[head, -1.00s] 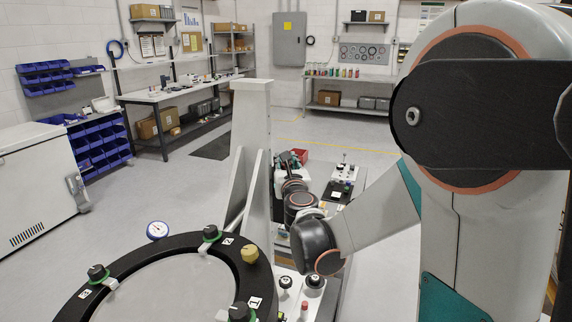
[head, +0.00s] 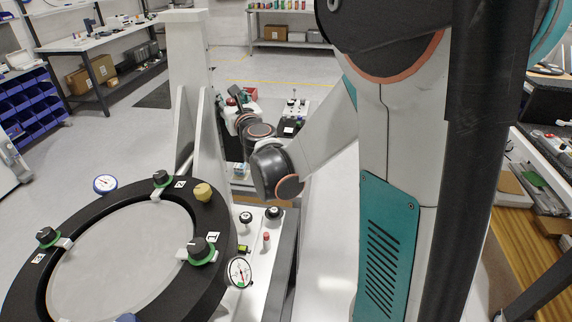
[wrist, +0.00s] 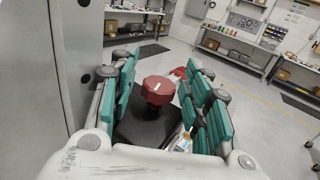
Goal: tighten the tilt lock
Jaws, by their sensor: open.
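A red knob (wrist: 158,91) with a white mark on its face sits in front of a black block (wrist: 146,130) in the wrist view. I take it for the tilt lock. My gripper (wrist: 160,85) is open, with its teal-padded fingers on either side of the knob. I see gaps between pads and knob, and no clear contact. In the head view my gripper (head: 238,97) is small, beyond the fixture's upright, and the knob there is hard to make out.
The pale upright (head: 188,75) stands close left of my gripper; a grey surface (wrist: 60,70) fills the wrist view's left. Black knobs (head: 274,213) and a dial gauge (head: 239,272) are near the ring. Open floor lies behind.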

